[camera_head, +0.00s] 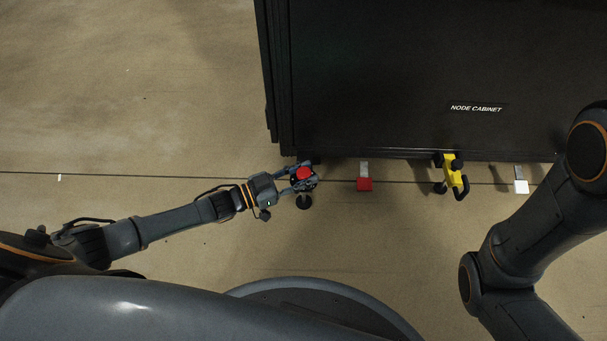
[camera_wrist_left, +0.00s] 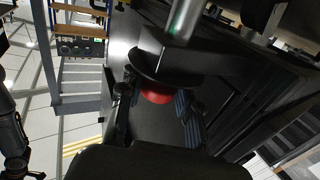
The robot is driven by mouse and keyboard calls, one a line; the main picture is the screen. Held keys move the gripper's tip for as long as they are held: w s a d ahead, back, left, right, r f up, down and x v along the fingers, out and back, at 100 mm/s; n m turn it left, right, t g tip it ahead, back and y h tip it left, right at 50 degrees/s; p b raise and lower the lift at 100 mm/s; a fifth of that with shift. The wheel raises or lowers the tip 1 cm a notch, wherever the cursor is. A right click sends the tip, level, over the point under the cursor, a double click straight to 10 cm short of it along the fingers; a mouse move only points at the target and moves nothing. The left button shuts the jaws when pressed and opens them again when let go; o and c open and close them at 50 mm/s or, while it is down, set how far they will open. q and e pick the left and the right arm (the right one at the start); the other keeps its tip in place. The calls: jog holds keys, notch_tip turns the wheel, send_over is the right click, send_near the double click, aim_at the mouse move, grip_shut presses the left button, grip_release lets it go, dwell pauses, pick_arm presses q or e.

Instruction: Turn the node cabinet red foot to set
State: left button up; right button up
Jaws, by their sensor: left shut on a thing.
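The black node cabinet (camera_head: 420,75) stands at the top right of the head view, with its name label (camera_head: 476,108) on the near side. My left gripper (camera_head: 298,180) is shut on the red foot. In the left wrist view the red knob (camera_wrist_left: 156,97) shows below a dark disc, between the fingers. My right arm shows at the right of the head view, but its gripper is out of view.
The tan floor (camera_head: 130,90) left of the cabinet is clear. A thin dark seam crosses the floor.

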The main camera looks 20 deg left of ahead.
pick_arm(q)
jog(key=m+g+h+b, duration=0.2)
jog(key=g, duration=0.1)
jog(key=shift+w+f+m+g, duration=0.1)
jog(key=shift+w+m+g, duration=0.05)
jog(key=shift+m+g, duration=0.2)
jog(key=shift+m+g+h+b, duration=0.5)
jog(key=shift+m+g+h, duration=0.15)
jog(key=shift+g, duration=0.1)
jog(key=o, duration=1.2)
jog(key=v, duration=1.2)
jog(key=shift+d, duration=0.1)
